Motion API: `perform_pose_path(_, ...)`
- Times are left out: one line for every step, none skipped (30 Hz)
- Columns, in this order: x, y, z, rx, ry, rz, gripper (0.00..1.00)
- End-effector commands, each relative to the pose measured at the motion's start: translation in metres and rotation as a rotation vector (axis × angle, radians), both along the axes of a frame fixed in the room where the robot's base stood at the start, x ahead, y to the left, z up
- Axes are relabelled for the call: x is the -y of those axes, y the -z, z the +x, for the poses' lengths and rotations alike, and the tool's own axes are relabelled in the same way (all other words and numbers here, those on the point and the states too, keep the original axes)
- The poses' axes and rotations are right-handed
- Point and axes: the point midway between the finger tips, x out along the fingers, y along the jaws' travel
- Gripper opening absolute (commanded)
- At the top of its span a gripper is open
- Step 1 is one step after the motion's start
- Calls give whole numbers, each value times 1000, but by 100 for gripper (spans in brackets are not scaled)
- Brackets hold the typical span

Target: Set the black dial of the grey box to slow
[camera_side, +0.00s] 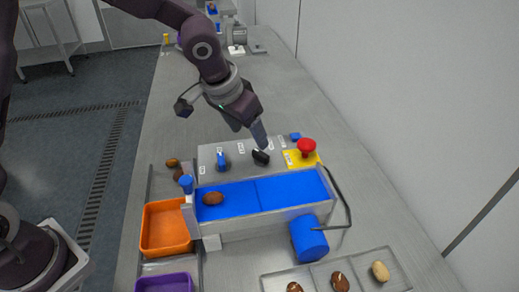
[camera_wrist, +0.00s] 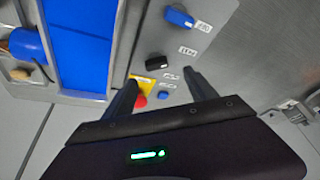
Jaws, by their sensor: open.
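The grey box (camera_side: 207,152) stands behind the blue conveyor belt, with its control face up. Its black dial (camera_side: 261,157) sits right of a blue dial (camera_side: 222,161). The black dial (camera_wrist: 159,62) also shows in the wrist view, with small white labels around it, too small to read surely. I cannot tell which label it points at. My gripper (camera_side: 260,146) is over the black dial, fingers pointing down. In the wrist view my gripper (camera_wrist: 160,77) is open, with the dial just past the fingertips, roughly midway between them. I cannot tell whether they touch it.
A red button (camera_side: 306,146) on a yellow plate is close to the dial's right. The blue belt (camera_side: 285,188) carries a brown date (camera_side: 213,198). An orange bin (camera_side: 165,230) and a purple bin (camera_side: 165,284) are at left.

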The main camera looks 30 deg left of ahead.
Motion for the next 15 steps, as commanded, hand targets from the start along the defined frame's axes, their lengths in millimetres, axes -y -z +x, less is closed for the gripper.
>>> perform_pose_path(5, 7, 5, -6, -1, -16, 65)
perform_pose_path(6, 11, 7, -6, 0, -21, 65)
perform_pose_path(7, 16, 9, -7, 1, -24, 65)
perform_pose_path(8, 20, 11, -8, 0, -25, 65)
perform_pose_path(9, 25, 13, -8, 1, -25, 65)
perform_pose_path(10, 32, 15, -10, 2, -25, 65)
perform_pose_path(10, 38, 17, -9, 2, -24, 65)
perform_pose_path(10, 44, 20, -9, 1, -24, 65)
perform_pose_path(10, 51, 23, -9, 0, -23, 65)
perform_pose_path(11, 56, 24, -9, 1, -24, 65)
perform_pose_path(11, 60, 26, -9, 2, -23, 65)
perform_pose_path(11, 65, 29, -9, 0, -23, 65)
perform_pose_path(11, 68, 30, -8, 0, -23, 65)
perform_pose_path(11, 71, 31, -8, 1, -22, 65)
perform_pose_path(11, 74, 32, -8, 1, -22, 65)
